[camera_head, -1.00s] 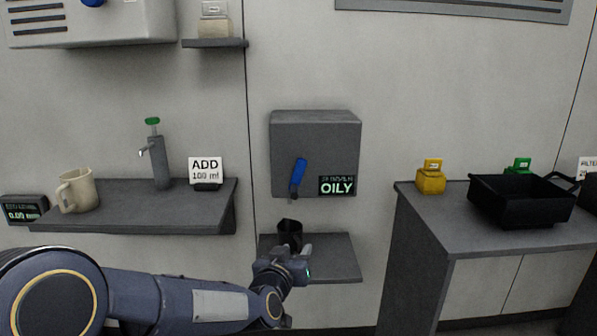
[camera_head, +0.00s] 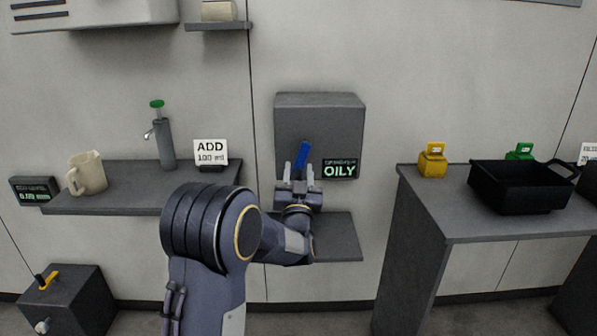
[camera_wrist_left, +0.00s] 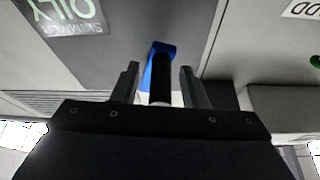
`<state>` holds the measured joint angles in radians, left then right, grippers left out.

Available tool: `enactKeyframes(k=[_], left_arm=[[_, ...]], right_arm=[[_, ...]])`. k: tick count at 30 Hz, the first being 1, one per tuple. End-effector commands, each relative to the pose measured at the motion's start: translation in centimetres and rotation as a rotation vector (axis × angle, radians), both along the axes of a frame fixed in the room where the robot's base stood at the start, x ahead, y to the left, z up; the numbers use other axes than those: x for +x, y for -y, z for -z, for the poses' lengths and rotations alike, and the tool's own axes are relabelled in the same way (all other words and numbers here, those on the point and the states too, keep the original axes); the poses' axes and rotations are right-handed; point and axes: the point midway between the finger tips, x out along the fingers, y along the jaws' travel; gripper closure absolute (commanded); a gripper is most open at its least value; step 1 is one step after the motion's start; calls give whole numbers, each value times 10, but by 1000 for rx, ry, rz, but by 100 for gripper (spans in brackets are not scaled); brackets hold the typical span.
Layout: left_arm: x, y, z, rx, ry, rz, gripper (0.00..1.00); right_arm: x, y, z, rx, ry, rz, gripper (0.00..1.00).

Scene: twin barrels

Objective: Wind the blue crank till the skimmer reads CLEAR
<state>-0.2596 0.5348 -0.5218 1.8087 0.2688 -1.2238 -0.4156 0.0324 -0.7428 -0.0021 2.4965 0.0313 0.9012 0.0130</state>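The grey skimmer box (camera_head: 318,112) is on the wall, and its display (camera_head: 340,170) reads OILY. The blue crank (camera_head: 302,158) is on the box's front, left of the display. My left gripper (camera_head: 297,172) is raised just under the crank, its fingers pointing up. In the left wrist view the gripper (camera_wrist_left: 160,84) is open, with the crank's blue arm (camera_wrist_left: 158,54) and dark handle (camera_wrist_left: 160,88) between the two fingers. Gaps show on both sides of the handle, so the fingers appear apart from it. My right gripper is not in view.
A grey shelf (camera_head: 338,238) is below the skimmer, partly hidden by my left arm. On the left shelf (camera_head: 122,187) are a beige mug (camera_head: 88,173), a pump (camera_head: 164,140) and an ADD card (camera_head: 210,152). A counter (camera_head: 480,233) on the right holds a black bin (camera_head: 520,190).

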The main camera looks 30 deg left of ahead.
Motion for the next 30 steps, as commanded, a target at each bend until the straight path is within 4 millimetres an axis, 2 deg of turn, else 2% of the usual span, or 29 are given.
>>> enactKeyframes(k=[11,20,30], left_arm=[[6,-3,-3,0,-1,1,62],[5,-4,-3,-1,1,-1,100],[4,-7,-3,-2,3,-8,100]], right_arm=[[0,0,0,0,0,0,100],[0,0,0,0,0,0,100],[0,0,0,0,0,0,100]])
